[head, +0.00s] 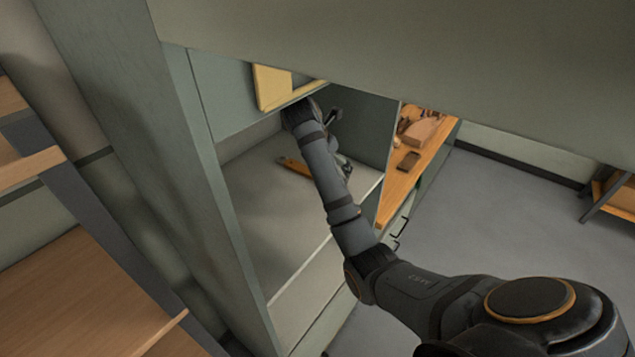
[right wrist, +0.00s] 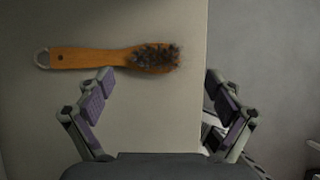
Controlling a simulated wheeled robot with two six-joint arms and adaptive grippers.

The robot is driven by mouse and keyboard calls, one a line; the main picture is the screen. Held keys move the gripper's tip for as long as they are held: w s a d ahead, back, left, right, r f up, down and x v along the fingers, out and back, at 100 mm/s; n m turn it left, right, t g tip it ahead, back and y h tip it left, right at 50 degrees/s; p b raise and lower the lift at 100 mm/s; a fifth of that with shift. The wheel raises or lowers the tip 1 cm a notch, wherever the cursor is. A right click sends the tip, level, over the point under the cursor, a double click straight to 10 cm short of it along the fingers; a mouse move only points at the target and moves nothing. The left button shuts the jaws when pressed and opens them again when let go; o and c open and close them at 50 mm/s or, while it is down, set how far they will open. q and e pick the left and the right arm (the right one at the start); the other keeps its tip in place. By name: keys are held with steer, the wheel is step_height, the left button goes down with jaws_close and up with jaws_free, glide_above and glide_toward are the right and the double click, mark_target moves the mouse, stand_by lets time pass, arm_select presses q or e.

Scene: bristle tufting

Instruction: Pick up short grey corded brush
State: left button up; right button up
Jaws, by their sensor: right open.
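The brush (right wrist: 80,58) lies flat on a pale grey shelf in the right wrist view. It has an orange-brown wooden handle with a small grey loop at its left end and a short dark grey bristle patch (right wrist: 155,57) at its right end. In the head view its orange handle (head: 292,166) shows beside my right arm, which hides part of it. My right gripper (right wrist: 160,82) is open and empty. Its fingers spread either side of the bristle end, apart from the brush in the picture. In the head view the gripper is mostly hidden behind my arm. My left gripper is not in view.
The cabinet shelf (head: 262,215) is largely bare around the brush. A side panel stands to its right and an overhead panel above. A yellow wooden piece (head: 272,90) is near my wrist. A wooden bench (head: 392,195) holds several items. Open floor (head: 490,230) lies right.

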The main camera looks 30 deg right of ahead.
steer(key=w+f, duration=0.1)
steer(key=d+f, duration=0.1)
steer(key=shift+w+f+p, duration=0.3)
steer(key=shift+w+f, duration=0.05)
steer(key=shift+w, duration=0.05)
steer(key=shift+s+d+f+p, duration=0.15)
steer(key=shift+d+f+p, duration=0.2)
steer(key=shift+p, duration=0.35)
steer(key=shift+s+d+f+p, duration=0.1)
steer(key=shift+f+p, duration=0.45)
steer(key=shift+f, duration=0.05)
steer(key=x, duration=0.3)
steer(key=shift+a, duration=0.25)
steer(key=c, duration=1.2)
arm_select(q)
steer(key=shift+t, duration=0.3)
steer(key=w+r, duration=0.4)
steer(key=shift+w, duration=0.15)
arm_select(e)
steer(key=shift+c, duration=0.4)
